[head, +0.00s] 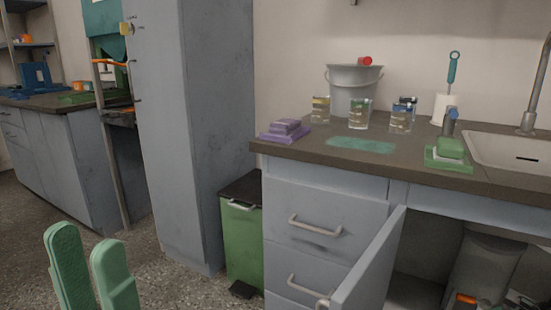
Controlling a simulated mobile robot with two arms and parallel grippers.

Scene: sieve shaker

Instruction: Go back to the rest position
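My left gripper (86,250) shows at the bottom left, low over the speckled floor. Its two green fingers point up in the picture with a narrow gap between them, and nothing is held there. It is well apart from the counter and the cabinets. My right gripper is not in view. No sieve shaker can be made out.
A cabinet door (370,270) stands open below. A green bin (242,240) stands beside the tall cabinet (165,130).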

